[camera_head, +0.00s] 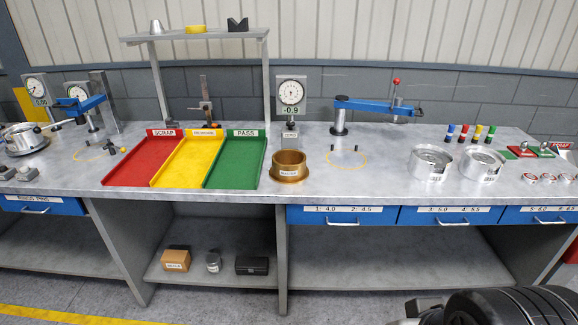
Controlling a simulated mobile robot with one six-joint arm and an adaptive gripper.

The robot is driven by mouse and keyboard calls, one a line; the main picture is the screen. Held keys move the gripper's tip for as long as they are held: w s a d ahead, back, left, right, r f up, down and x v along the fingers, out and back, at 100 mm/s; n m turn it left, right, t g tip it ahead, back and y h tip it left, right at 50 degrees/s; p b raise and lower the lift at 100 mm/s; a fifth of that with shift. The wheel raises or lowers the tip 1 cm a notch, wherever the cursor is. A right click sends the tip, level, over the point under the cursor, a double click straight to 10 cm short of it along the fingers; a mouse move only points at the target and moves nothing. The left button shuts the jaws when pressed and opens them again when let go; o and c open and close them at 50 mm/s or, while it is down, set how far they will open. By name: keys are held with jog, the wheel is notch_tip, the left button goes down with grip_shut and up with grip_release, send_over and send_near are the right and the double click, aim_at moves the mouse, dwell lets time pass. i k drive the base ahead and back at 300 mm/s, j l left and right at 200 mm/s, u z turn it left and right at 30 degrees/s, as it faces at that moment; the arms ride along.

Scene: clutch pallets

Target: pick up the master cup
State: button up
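A brass-coloured cup (289,169) with a flared base and a small white label stands upright on the grey workbench, right of the green tray and below a dial gauge. The label is too small to read for sure; this looks like the master cup. Its rim is open and nothing touches it. Two silver cups, a left one (430,165) and a right one (480,164), stand farther right on the bench. My gripper is not in view; only dark, rounded parts that seem to be mine show at the bottom right.
A dial gauge (291,92) reading -0.9 stands behind the brass cup. Red (143,165), yellow (187,165) and green (235,165) trays lie left of it. A blue clamp arm (378,107) is behind right. Bare bench (385,182) lies right of the cup.

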aim_at(288, 167)
jog(key=i+j+z, duration=0.25)
jog(key=i+j, duration=0.45)
jog(key=i, duration=0.3)
jog(key=i+j+z, duration=0.3)
jog(key=i+j, duration=0.6)
